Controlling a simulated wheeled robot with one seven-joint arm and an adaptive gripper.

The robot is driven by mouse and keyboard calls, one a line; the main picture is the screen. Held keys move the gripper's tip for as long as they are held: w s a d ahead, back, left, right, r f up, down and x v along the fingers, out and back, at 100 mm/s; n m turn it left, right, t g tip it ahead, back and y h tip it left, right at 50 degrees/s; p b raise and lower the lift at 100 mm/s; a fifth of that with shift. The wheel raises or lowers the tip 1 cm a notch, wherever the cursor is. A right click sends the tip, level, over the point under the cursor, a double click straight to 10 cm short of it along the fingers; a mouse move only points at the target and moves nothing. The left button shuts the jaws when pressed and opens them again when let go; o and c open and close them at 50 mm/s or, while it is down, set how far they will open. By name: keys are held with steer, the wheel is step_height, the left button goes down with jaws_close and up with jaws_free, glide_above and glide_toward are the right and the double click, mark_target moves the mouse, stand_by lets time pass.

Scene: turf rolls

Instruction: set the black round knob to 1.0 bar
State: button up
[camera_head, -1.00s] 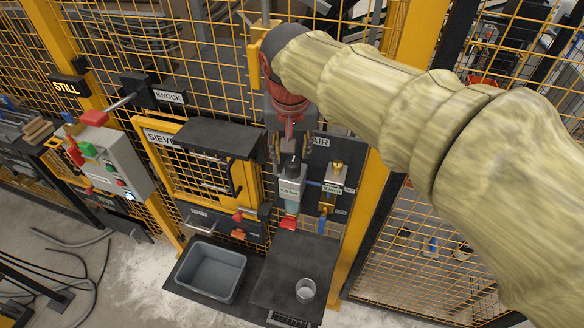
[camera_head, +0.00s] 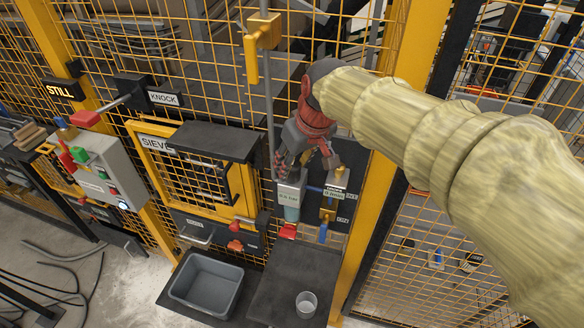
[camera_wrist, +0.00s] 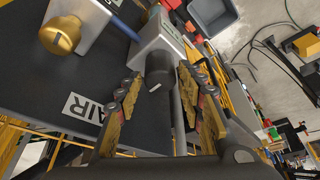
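The black round knob (camera_wrist: 160,75), with a white mark line on its end, sits on top of the grey air regulator (camera_head: 290,197). In the wrist view it lies between the two fingers of my gripper (camera_wrist: 160,88). The fingers are apart, one on each side, with a gap at least on the left; contact cannot be told. In the head view my gripper (camera_head: 305,150) is tilted above the regulator and mostly hides the knob. A label with a bar value is on the regulator's front, too small to read surely.
A brass knob (camera_wrist: 60,35) is close beside, on the same dark AIR panel (camera_wrist: 60,80). A grey bin (camera_head: 206,283) and a clear cup (camera_head: 306,304) stand below. A yellow post (camera_head: 368,210) is at the right.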

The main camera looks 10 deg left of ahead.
steer(key=shift+x, duration=0.85)
steer(key=shift+c, duration=1.4)
steer(key=c, duration=0.6)
steer(key=shift+r+m, duration=0.1)
steer(key=shift+m, duration=0.3)
steer(key=m+h+p, duration=0.1)
steer(key=m, duration=0.2)
steer(key=shift+a+m+t, duration=0.1)
steer(key=shift+m+t, duration=0.2)
steer(key=shift+t, duration=0.1)
steer(key=m+h, duration=0.2)
steer(key=m, duration=0.2)
steer(key=shift+m, duration=0.4)
